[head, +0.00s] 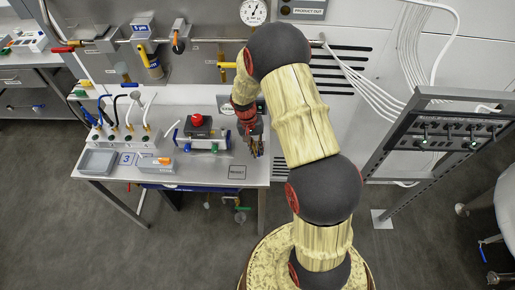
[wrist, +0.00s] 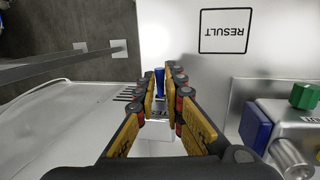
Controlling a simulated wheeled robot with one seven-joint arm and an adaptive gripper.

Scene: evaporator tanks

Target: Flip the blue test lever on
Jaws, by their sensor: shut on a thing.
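The blue test lever (wrist: 159,84) is a small upright blue handle in the wrist view. It stands between the fingertips of my gripper (wrist: 161,92), which is closed in on it from both sides. A partly covered label (wrist: 158,112) beginning "TE" shows just below the lever, between the fingers. In the head view my gripper (head: 255,148) is at the right end of the steel bench, and the lever is hidden there by the gripper and arm.
The steel bench (head: 225,179) carries a framed RESULT label (wrist: 225,32). A device with a red button (head: 197,118) stands left of the gripper. Its blue block (wrist: 257,126) and green block (wrist: 305,96) show at right in the wrist view. A vented panel (head: 340,68) stands behind.

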